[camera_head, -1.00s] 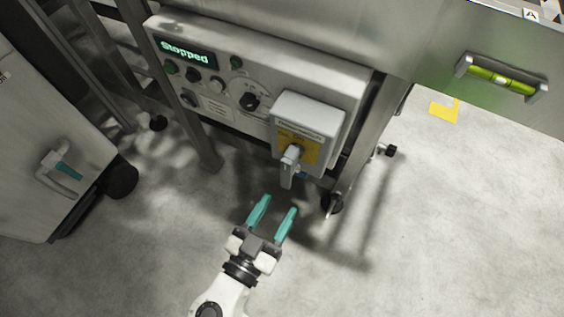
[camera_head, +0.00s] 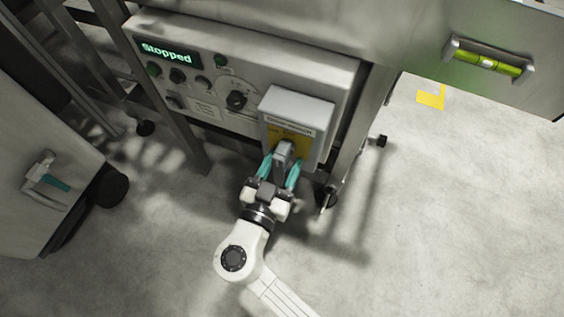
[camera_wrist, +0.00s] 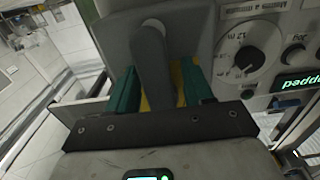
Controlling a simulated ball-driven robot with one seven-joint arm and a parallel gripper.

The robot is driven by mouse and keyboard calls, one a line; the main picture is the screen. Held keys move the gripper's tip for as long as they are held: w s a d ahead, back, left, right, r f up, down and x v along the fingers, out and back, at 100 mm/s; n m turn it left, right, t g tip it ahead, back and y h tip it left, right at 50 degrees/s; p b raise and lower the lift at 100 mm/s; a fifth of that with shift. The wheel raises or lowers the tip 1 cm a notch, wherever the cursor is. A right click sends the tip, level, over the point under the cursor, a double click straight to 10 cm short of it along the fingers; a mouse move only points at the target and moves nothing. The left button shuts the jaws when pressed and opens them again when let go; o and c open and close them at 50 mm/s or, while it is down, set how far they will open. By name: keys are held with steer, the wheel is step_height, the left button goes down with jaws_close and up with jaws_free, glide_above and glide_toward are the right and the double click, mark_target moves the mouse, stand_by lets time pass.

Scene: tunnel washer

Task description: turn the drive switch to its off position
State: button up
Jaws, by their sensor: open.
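The drive switch is a grey lever handle (camera_head: 283,152) on a yellow plate (camera_head: 301,144) on the front of a light grey box (camera_head: 297,107). In the wrist view the grey handle (camera_wrist: 155,62) stands between my two teal fingers. My gripper (camera_head: 279,172) is open, with one finger on each side of the handle. In the wrist view my gripper (camera_wrist: 160,88) shows a gap beside the handle, at least on the right. The handle's lower end is hidden by my gripper, and the label on the plate is partly covered.
The control panel (camera_head: 215,112) carries a lit display (camera_head: 168,53) reading "Stopped", several buttons and a black rotary knob (camera_head: 236,100). A steel leg (camera_head: 345,150) stands right of the box. A grey cabinet (camera_head: 45,170) is at left. The floor in front is clear.

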steer(key=shift+c, duration=0.4)
jaws_close()
